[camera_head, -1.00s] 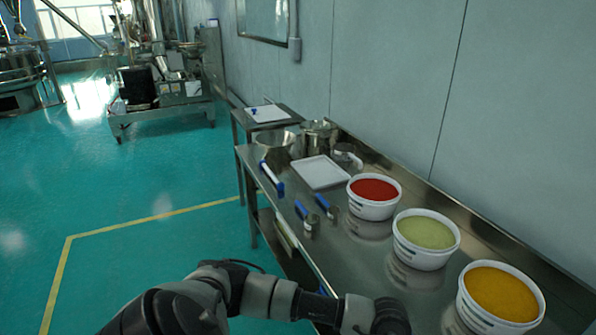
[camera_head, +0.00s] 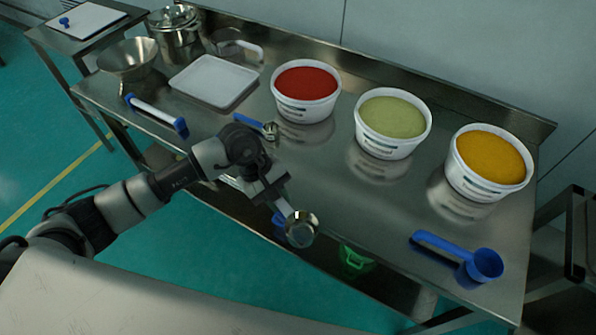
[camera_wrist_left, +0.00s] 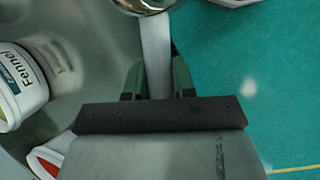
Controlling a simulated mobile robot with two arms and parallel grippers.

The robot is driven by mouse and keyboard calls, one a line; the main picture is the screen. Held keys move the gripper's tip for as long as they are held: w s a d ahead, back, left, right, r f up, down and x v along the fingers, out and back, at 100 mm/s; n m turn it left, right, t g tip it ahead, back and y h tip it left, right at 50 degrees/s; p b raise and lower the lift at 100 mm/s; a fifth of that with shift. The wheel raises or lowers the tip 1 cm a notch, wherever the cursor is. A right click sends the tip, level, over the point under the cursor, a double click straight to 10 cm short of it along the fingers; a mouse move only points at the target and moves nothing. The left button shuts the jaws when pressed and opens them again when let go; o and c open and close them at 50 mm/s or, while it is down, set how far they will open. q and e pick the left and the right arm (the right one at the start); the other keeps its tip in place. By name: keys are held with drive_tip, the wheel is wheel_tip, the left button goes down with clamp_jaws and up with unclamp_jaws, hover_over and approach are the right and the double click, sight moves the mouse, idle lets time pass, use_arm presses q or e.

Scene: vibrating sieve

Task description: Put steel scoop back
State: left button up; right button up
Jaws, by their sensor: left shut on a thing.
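My left gripper (camera_head: 268,190) is shut on the pale handle of a steel scoop, in front of the table's front edge. The scoop's round steel cup (camera_head: 301,229) points down and to the right in the head view. In the left wrist view the handle (camera_wrist_left: 156,50) runs between the two fingers (camera_wrist_left: 157,80), and part of the cup (camera_wrist_left: 145,4) shows at the top edge. A small blue-handled steel scoop (camera_head: 269,130) lies on the table behind my arm. The arm hides part of the table there. My right gripper is not in view.
The steel table (camera_head: 330,180) carries tubs of red (camera_head: 305,112), green (camera_head: 392,150) and yellow (camera_head: 487,195) powder. A blue scoop (camera_head: 470,258) lies at the right. A white tray (camera_head: 214,105), steel funnel (camera_head: 127,75), steel pot (camera_head: 174,40) and blue-ended tool (camera_head: 157,113) stand or lie left. The front middle is clear.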

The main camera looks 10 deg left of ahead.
use_arm(q)
drive_tip(key=w+d+r+n+t+b, duration=0.1)
drive_tip(key=w+d+n+t+b, duration=0.3)
drive_tip(key=w+n, duration=0.4)
drive_tip(key=shift+s+d+f+b, duration=0.1)
drive_tip(key=shift+d+f+b, duration=0.15)
drive_tip(key=shift+f, duration=0.7)
drive_tip(key=shift+s+d+f+b, duration=0.1)
drive_tip(key=shift+d+f+b, duration=0.15)
drive_tip(key=shift+f, duration=0.7)
drive_tip(key=shift+d+f+b, duration=0.15)
drive_tip(key=shift+f+b, duration=0.2)
drive_tip(key=shift+f, duration=0.75)
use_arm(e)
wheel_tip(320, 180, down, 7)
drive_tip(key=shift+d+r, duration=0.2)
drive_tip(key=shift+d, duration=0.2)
use_arm(q)
drive_tip(key=shift+f, duration=0.2)
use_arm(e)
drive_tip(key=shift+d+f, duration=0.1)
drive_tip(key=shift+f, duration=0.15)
use_arm(q)
drive_tip(key=o, duration=1.5)
drive_tip(key=shift+c, duration=0.2)
